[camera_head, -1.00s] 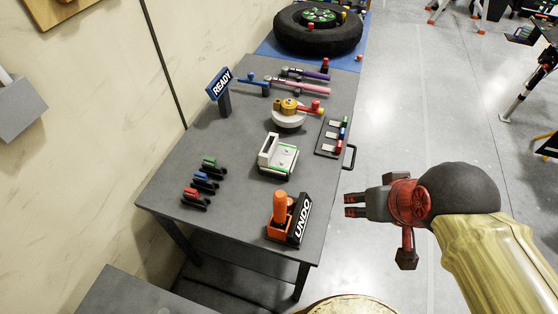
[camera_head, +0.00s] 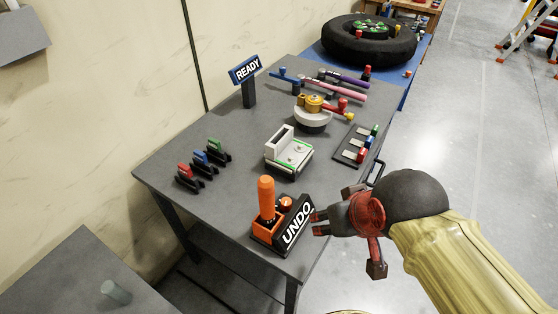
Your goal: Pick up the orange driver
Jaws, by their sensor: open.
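An orange upright handle (camera_head: 266,198), the only thing here that looks like the orange driver, stands in an orange holder (camera_head: 262,233) at the table's near end. A black UNDO sign (camera_head: 296,223) leans beside it on the right. The handle's lower end is hidden in the holder. My gripper (camera_head: 317,222) is open and empty, pointing left, just right of the UNDO sign in the picture. The sign lies between it and the handle. I cannot tell the gripper's exact height above the table.
The grey table (camera_head: 225,205) also bears a white and green device (camera_head: 289,152), coloured clamps (camera_head: 203,162), a READY sign (camera_head: 245,70) and a tray of coloured pieces (camera_head: 356,145). A tyre (camera_head: 368,42) lies beyond.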

